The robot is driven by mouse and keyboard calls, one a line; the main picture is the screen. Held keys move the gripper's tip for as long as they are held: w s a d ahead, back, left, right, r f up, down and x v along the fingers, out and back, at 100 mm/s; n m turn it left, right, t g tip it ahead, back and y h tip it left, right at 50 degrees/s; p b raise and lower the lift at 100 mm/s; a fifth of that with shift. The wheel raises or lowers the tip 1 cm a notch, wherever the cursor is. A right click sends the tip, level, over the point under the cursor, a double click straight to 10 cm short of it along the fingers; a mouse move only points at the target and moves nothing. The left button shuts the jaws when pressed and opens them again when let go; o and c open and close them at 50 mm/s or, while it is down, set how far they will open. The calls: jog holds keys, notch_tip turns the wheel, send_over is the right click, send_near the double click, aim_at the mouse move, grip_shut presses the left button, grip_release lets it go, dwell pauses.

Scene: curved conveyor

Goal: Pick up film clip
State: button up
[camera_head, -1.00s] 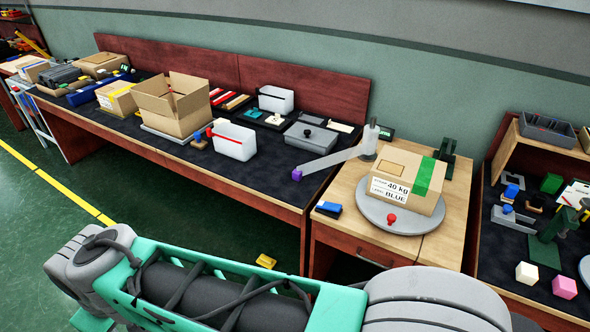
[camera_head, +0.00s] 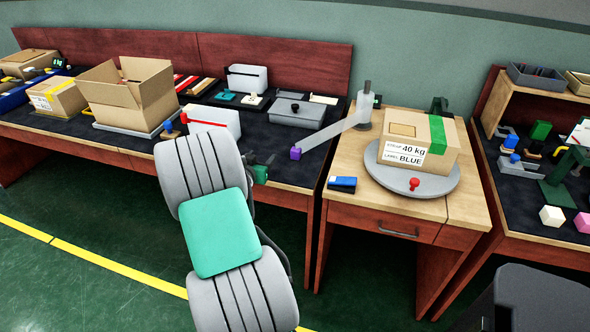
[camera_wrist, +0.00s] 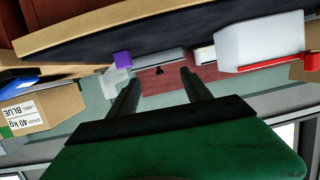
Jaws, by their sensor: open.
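A small purple block, which looks like the film clip (camera_head: 295,153), sits at the free end of a pale grey strip (camera_head: 335,130). The strip runs to an upright roller post (camera_head: 364,108) beside the turntable. In the wrist view the purple block (camera_wrist: 122,58) is left of my fingertips, apart from them. My gripper (camera_wrist: 160,72) is open with nothing between its fingers. In the head view my gripper (camera_head: 266,165) is partly hidden behind my arm, near the table's front edge and left of the purple block.
A turntable (camera_head: 452,184) carries a labelled carton (camera_head: 440,152) to the right. A blue item (camera_head: 342,183) lies near the wooden table's left edge. A white bin (camera_head: 225,122), a grey lidded tray (camera_head: 297,112) and an open carton (camera_head: 140,100) stand on the long table.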

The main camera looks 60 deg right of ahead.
aim_at(295, 154)
jog(key=s+d+f+h, duration=0.1)
jog(key=s+d, duration=0.1)
jog(key=s+d+f+h, duration=0.1)
jog(key=s+d+f, duration=0.1)
jog(key=s+d+f+b, duration=0.1)
jog(key=s+d+f, duration=0.1)
jog(key=d, duration=0.1)
jog(key=shift+s+m+g+h, duration=0.3)
jog(key=shift+s+h, duration=0.1)
jog(key=d, duration=0.4)
jog(key=w+d+p, duration=0.1)
jog(key=d, duration=0.2)
jog(key=shift+w, duration=0.1)
jog(key=shift+c, duration=0.5)
grip_shut()
